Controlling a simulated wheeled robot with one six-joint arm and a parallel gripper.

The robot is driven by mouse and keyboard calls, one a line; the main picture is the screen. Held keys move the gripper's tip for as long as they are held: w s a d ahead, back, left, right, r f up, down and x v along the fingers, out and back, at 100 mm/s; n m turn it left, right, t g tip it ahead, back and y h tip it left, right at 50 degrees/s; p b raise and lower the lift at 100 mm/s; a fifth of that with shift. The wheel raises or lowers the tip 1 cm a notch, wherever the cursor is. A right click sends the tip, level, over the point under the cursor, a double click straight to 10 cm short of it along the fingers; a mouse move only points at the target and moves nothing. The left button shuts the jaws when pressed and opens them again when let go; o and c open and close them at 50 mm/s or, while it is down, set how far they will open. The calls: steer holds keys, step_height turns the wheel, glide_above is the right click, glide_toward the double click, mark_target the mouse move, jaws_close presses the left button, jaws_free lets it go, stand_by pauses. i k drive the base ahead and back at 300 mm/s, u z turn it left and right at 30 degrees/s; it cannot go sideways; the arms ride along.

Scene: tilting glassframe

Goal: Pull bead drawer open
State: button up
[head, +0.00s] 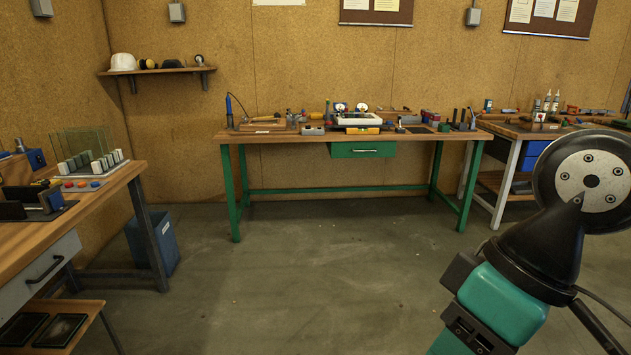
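No drawer carries a label that I can read as the bead drawer. A green drawer (363,149) hangs under the top of the green-legged workbench (290,138) at the back; it looks shut, with a small handle on its front. A grey drawer (40,270) with a dark bar handle (45,269) is under the left bench and looks shut. Blue drawers (533,155) show under the right bench. Parts of my own arm fill the lower right, far in front of the benches; no gripper fingers show.
Tools and small boxes crowd the back bench top. The left bench (100,192) holds glass panes (82,143) and small blocks. A blue bin (152,243) stands behind its leg. The concrete floor (290,265) in the middle is clear.

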mark_target(355, 149)
steer(key=i, duration=4.15)
steer(key=z, duration=0.05)
